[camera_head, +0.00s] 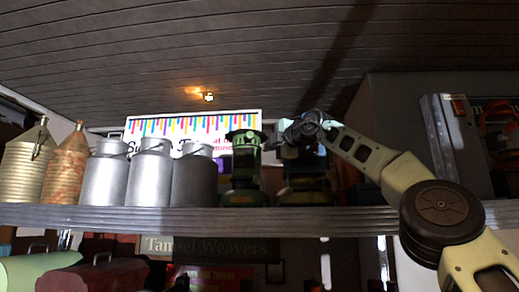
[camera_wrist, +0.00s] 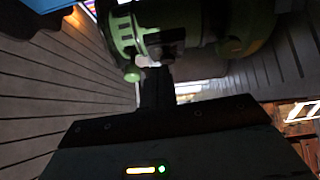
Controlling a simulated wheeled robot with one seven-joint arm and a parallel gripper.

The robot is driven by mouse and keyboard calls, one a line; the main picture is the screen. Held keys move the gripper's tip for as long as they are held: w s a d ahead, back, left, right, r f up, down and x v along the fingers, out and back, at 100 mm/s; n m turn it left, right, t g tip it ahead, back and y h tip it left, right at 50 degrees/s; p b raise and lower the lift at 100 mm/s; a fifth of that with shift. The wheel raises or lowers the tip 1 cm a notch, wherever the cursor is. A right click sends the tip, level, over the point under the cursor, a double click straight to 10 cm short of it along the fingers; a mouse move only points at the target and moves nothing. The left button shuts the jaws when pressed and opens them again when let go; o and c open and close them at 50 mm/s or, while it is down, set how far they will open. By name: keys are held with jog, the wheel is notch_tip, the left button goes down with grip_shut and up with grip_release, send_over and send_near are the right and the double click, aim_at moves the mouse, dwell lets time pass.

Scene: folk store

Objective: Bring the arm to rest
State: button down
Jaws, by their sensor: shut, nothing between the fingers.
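My arm reaches from the lower right of the head view up and left to the shelf (camera_head: 330,221). My gripper (camera_head: 300,150) is at the arm's end, above the shelf board, in front of a dark item with a yellowish base (camera_head: 305,195). Just left of it stands a green lantern-like object (camera_head: 243,165). In the wrist view my gripper (camera_wrist: 156,88) shows as a dark narrow shape beyond its dark housing, shut, with nothing seen held. A green object (camera_wrist: 125,35), apparently the lantern, appears close by at the top. The fingertips are dark and hard to make out.
Several grey metal milk cans (camera_head: 149,175), a rusty can (camera_head: 66,165) and a ribbed cream can (camera_head: 22,165) line the shelf to the left. A cabinet (camera_head: 450,140) stands at the right. Open space lies below the slatted ceiling (camera_head: 180,50).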

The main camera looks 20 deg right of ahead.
jog(key=d, duration=0.5)
jog(key=shift+s, duration=0.2)
